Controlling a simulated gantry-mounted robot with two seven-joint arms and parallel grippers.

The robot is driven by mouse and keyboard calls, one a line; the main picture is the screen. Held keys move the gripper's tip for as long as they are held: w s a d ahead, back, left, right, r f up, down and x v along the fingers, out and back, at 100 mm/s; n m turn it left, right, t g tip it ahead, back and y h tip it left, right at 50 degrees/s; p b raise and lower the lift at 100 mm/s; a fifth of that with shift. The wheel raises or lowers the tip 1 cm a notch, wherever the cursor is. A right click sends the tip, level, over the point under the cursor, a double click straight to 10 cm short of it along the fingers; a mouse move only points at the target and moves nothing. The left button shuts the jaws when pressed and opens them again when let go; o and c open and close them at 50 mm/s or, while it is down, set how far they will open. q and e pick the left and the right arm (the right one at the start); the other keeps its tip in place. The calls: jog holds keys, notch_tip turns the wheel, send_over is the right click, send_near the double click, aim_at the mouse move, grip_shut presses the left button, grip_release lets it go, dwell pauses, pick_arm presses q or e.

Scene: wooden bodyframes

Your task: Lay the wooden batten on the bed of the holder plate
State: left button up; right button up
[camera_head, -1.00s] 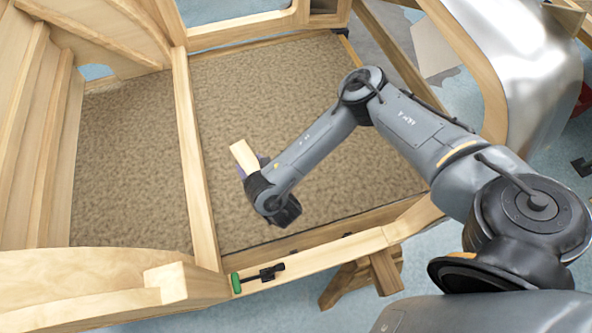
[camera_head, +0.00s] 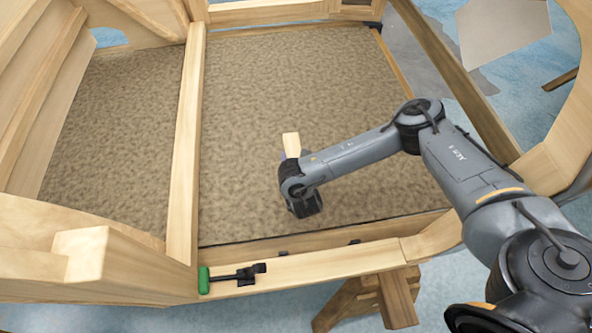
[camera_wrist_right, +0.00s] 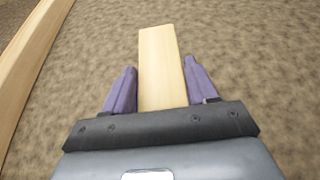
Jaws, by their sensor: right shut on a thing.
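The wooden batten (camera_head: 291,143) is a short pale piece that sticks out beyond my right gripper (camera_head: 288,160), over the brown carpeted floor of the wooden frame. In the right wrist view the batten (camera_wrist_right: 162,66) lies between the two purple fingers of the right gripper (camera_wrist_right: 155,92), which is shut on it. Its near end is hidden by the gripper body. I cannot make out a holder plate in either view. My left gripper is not in view.
A wooden cross rail (camera_head: 186,140) divides the carpeted floor (camera_head: 245,110). A green-handled clamp (camera_head: 232,278) sits on the front rail (camera_head: 330,262). A wooden trestle (camera_head: 372,300) stands below. Much carpet around the gripper is bare.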

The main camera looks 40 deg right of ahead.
jog(key=shift+a+f+b, duration=0.1)
jog(key=shift+f+b, duration=1.5)
jog(key=shift+f, duration=1.15)
jog(key=shift+f, duration=0.2)
jog(key=o, duration=1.1)
jog(key=shift+r, duration=0.15)
